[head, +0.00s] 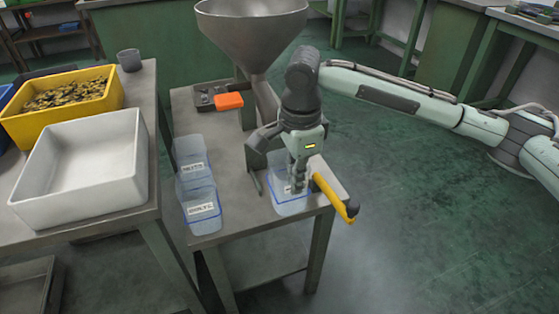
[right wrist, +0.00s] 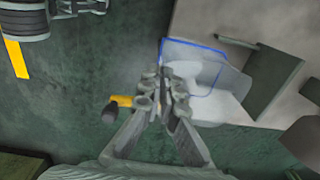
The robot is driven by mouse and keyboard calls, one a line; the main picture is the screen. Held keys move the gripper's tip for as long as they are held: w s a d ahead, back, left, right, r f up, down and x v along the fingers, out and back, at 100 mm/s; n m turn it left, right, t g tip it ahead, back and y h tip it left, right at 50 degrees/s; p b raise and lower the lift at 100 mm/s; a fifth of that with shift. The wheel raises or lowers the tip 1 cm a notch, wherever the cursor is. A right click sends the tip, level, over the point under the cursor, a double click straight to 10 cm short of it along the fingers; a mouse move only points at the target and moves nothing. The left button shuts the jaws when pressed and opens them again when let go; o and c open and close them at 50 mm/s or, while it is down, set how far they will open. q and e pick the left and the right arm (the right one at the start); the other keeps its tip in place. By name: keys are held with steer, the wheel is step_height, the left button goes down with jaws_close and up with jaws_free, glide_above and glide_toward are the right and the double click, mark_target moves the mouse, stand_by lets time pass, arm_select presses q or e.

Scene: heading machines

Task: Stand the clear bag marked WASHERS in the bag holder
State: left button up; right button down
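A clear bag (head: 292,207) with a blue rim stands at the front right of the small bench. Its white label is partly covered by my fingers, so I cannot read it. My right gripper (head: 299,184) points down at this bag's upper part. In the right wrist view its fingers (right wrist: 168,82) are close together at the edge of the clear bag (right wrist: 200,65) and appear shut on it. Two more clear bags stand to the left, one labelled NUTS (head: 193,168) and one labelled BOLTS (head: 202,212). I cannot clearly make out the bag holder. My left gripper is not in view.
A large metal funnel (head: 252,32) rises behind my right gripper. A yellow bar with a black end (head: 332,196) lies right beside the bag at the bench edge. An orange block (head: 229,101) sits behind. A white bin (head: 85,165) and yellow bin (head: 65,105) stand on the left table.

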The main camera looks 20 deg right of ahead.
mark_target(280, 159)
steer(key=w, duration=0.5)
steer(key=shift+w+a, duration=0.1)
steer(key=shift+w, duration=0.05)
steer(key=w, duration=0.3)
steer(key=shift+w, duration=0.4)
steer(key=shift+f, duration=0.75)
steer(key=shift+s, duration=0.1)
